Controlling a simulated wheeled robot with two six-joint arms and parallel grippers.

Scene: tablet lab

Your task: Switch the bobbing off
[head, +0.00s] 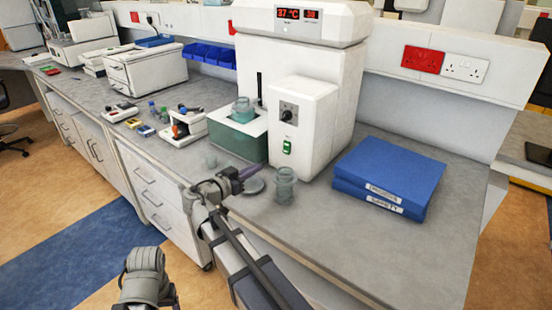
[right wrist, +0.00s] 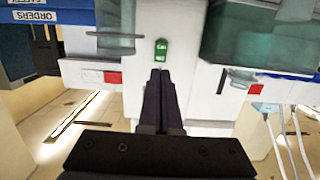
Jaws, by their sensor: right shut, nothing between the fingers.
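The machine (head: 330,70) is a tall white unit with a red lit display reading 37 °C on top. Its white front box (head: 312,100) carries a dark round knob (head: 288,112) and, below it, a small green rocker switch (head: 287,146). The switch also shows in the right wrist view (right wrist: 161,50), just beyond the fingertips. A green-walled bath (head: 240,137) with a glass vessel (head: 243,110) stands left of the box. My right gripper (head: 258,169) is shut and empty, in front of and below the switch; it shows from behind in the right wrist view (right wrist: 160,75).
A clear jar (head: 285,187) and a round lid (head: 254,186) stand on the bench close to my right gripper. Blue binders (head: 390,175) lie on the right. A small orange-and-white device (head: 182,125) stands to the left. The front right bench is clear.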

